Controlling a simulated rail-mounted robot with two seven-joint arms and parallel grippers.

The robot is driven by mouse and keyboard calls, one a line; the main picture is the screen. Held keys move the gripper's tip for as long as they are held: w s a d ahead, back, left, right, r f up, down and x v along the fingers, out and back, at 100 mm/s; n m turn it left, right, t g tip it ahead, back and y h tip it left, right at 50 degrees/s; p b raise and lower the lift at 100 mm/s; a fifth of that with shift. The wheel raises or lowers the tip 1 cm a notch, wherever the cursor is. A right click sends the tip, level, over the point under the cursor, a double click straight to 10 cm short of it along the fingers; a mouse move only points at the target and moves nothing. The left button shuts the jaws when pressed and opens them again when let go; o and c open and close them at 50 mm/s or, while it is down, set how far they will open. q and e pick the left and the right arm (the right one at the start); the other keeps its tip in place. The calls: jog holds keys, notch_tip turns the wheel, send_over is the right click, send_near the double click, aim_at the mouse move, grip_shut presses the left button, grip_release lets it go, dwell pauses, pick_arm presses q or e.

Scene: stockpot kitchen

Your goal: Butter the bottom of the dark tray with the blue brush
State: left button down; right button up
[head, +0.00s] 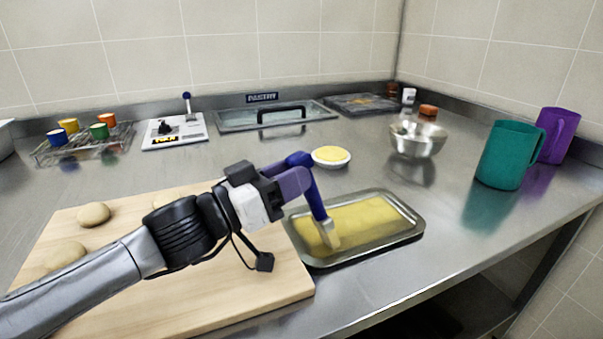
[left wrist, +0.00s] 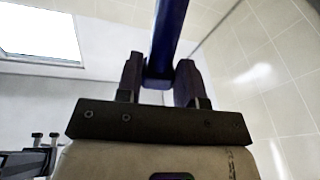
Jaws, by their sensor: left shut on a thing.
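My left gripper (head: 296,181) is shut on the blue handle of the brush (head: 314,196), above the left part of the tray. The brush tilts down, and its pale bristles are at the yellow layer inside the dark tray (head: 372,248); I cannot tell how firmly they touch. Yellow covers most of the visible tray bottom, though my arm and the brush hide part of the left end. In the left wrist view the blue handle (left wrist: 168,35) stands between the fingers. A small white bowl of yellow butter (head: 331,157) sits behind the tray. My right gripper is not in view.
A wooden board (head: 270,290) with dough balls (head: 93,214) lies left of the tray under my arm. A metal bowl (head: 418,139), a teal pitcher (head: 505,155) and a purple pitcher (head: 557,135) stand right. The counter between tray and teal pitcher is clear.

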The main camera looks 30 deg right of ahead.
pick_arm(q)
jog(key=a, duration=0.3)
jog(key=shift+w+a+f, duration=0.1)
jog(key=shift+w+a, duration=0.25)
dwell(0.4)
notch_tip(320, 180, up, 6)
jog(key=p, duration=0.4)
jog(key=shift+p, duration=0.3)
notch_tip(320, 180, up, 3)
jog(key=shift+r+p, duration=0.1)
jog(key=shift+p, duration=1.1)
dwell(0.5)
